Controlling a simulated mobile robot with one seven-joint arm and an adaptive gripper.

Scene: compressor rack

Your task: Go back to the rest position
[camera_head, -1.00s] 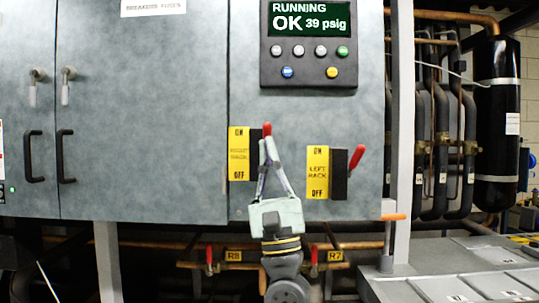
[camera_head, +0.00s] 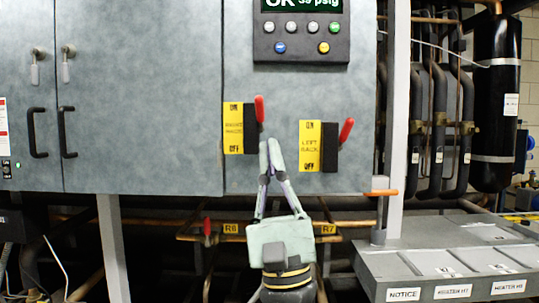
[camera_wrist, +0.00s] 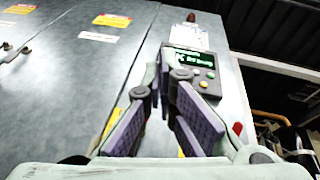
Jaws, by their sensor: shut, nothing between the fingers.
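My gripper (camera_head: 270,146) points up in the head view, its two slim fingers meeting at the tips, shut and empty. Whether the tips touch the cabinet cannot be told.
The grey cabinet (camera_head: 145,110) fills the back, with a control panel (camera_head: 300,42) above the switches. Copper pipes (camera_head: 140,222) run below it. A grey metal unit (camera_head: 440,262) stands at the lower right, with an orange-handled valve (camera_head: 380,193) at its corner.

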